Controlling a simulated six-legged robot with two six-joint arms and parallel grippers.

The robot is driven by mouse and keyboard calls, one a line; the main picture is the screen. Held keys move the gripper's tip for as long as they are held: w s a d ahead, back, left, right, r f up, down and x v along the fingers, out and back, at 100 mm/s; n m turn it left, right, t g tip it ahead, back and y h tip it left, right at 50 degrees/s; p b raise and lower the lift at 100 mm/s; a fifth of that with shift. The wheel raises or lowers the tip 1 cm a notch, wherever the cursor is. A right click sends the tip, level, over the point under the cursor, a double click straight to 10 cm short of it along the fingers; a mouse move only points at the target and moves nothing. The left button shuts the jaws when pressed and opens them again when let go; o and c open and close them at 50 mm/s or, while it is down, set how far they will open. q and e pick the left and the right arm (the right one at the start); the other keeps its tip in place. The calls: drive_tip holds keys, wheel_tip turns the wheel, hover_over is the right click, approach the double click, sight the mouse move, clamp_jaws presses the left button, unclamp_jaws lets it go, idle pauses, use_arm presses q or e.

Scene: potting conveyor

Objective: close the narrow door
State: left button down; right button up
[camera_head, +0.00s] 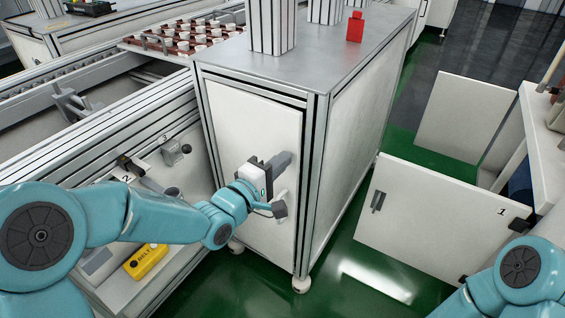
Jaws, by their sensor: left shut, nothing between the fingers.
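The narrow door (245,125) is the tall pale panel on the front of the metal cabinet (360,130). It lies almost flush with its frame; I cannot tell whether a small gap is left. My left gripper (284,160) is at the middle of the door, shut and empty, with its dark fingers against or just in front of the panel. A pale handle-like part (281,196) shows beside the gripper, partly covered by it. My right gripper is out of view; only part of my right arm shows at the bottom right.
A white panel marked 1 (430,225) stands open at the right, with another pale panel (465,118) behind it. A red object (355,27) stands on the cabinet. Green floor (350,275) is clear in front.

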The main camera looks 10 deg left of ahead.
sight(293, 152)
use_arm(q)
drive_tip(key=shift+w+d, duration=0.2)
drive_tip(key=shift+w, duration=0.15)
drive_tip(key=x, duration=0.2)
drive_tip(key=shift+w+d+r, duration=0.25)
drive_tip(key=shift+d, duration=0.1)
drive_tip(key=shift+s, duration=0.1)
